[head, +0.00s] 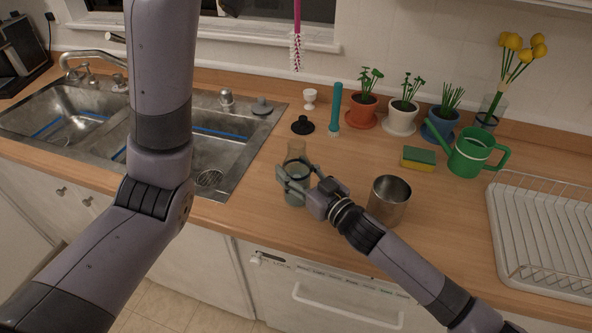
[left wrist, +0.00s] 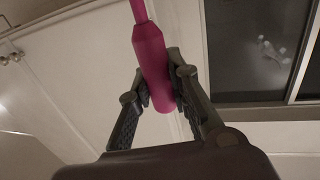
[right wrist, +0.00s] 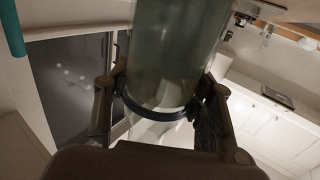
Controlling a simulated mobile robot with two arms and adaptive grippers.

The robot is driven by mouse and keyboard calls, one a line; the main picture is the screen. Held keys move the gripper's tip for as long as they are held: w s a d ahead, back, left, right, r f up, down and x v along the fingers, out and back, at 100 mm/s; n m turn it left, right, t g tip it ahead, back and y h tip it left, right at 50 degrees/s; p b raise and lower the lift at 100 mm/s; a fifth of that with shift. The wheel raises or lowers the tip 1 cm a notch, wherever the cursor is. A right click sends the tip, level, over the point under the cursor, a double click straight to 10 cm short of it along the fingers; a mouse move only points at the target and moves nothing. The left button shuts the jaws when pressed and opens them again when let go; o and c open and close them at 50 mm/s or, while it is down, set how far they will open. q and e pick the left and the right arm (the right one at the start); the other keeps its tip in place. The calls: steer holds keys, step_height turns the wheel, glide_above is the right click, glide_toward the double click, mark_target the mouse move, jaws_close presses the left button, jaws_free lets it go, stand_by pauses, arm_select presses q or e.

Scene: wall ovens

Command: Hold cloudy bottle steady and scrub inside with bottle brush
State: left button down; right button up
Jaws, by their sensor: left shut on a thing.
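The cloudy bottle (head: 296,152) stands upright near the counter's front edge, left of the steel canister. My right gripper (head: 297,177) has its fingers on both sides of the bottle's body. In the right wrist view its fingertips (right wrist: 161,95) press on the cloudy glass (right wrist: 170,50), near a dark band. The bottle brush (head: 297,50) hangs bristles down, above and apart from the bottle. In the left wrist view my left gripper (left wrist: 160,88) is shut on the brush's pink handle (left wrist: 151,60).
A steel canister (head: 388,200) stands just right of my right gripper. Behind are a teal brush (head: 336,105), a black stopper (head: 303,126) and potted plants (head: 364,108). A sponge (head: 418,159), green watering can (head: 472,152) and dish rack (head: 540,225) lie right; the sink (head: 215,160) is left.

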steer(key=c, duration=1)
